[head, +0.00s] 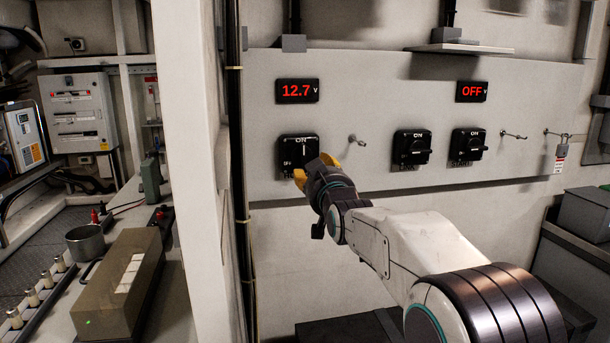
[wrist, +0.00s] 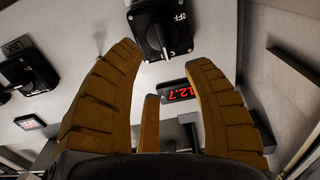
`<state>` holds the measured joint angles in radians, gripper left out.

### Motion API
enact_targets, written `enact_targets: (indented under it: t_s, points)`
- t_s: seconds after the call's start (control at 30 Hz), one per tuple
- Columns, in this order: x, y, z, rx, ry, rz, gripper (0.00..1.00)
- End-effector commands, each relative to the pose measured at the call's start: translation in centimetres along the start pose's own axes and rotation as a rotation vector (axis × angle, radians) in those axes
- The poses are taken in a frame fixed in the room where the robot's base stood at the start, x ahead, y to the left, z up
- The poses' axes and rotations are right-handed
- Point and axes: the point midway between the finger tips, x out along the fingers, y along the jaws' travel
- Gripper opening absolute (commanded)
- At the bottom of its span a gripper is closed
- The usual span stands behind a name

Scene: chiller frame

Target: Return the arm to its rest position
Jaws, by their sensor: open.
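My gripper (head: 315,168) is at the end of my white arm, which reaches out in front of the grey panel (head: 375,104). It is in front of the lower right of the leftmost black rotary switch (head: 298,150). That switch's handle stands upright, toward the ON mark. In the wrist view my gripper (wrist: 164,56) shows its yellow-brown fingers spread apart with nothing between them. The black switch (wrist: 163,30) lies beyond the fingertips there, and the fingers look clear of its handle.
A red display (head: 297,91) reads 12.7 V; another (head: 471,91) reads OFF. Two more rotary switches (head: 412,147) (head: 467,145) have horizontal handles. A padlock (head: 562,150) hangs at right. A white post (head: 191,150) stands left, beside a bench with a box (head: 120,285) and metal cup (head: 86,243).

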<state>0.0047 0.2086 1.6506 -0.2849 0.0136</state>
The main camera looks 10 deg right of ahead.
Motion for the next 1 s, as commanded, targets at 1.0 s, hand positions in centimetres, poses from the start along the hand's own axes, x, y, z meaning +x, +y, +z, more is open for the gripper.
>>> enact_targets:
  t_s: [1.0]
  points:
    - [-38.0,0.4,30.8,-0.023,-1.545,-0.002,0.46]
